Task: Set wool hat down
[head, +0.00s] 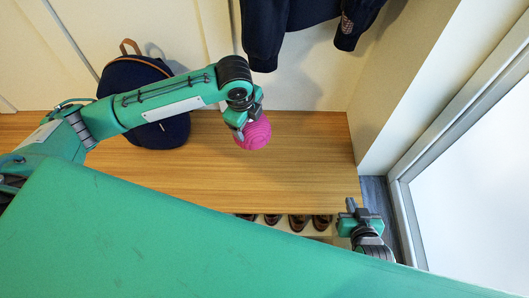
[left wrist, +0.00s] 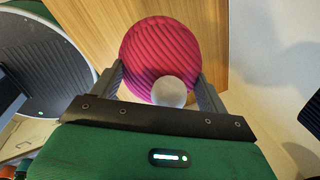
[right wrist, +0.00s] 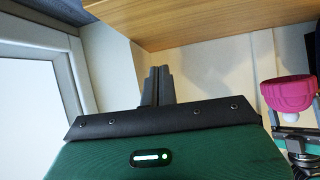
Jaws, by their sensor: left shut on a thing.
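The pink ribbed wool hat (head: 253,134) is held by my left gripper (head: 241,130) over the wooden bench (head: 300,185), near its right half. In the left wrist view the hat (left wrist: 160,50) sits between the two fingers, with its pale pom-pom (left wrist: 168,92) toward the palm. The right wrist view also shows the hat (right wrist: 288,93) at the right side, apart from the bench edge. The gap between hat and bench top is hard to judge. My right gripper (head: 350,204) is beyond the bench's right front corner, its fingers together and empty.
A dark blue backpack (head: 150,85) stands on the bench at the left, behind my left arm. Dark clothing (head: 290,25) hangs at the back wall. Several brown shoes (head: 298,222) sit below the bench front. A glass door (head: 475,170) is at the right. Bench surface around the hat is clear.

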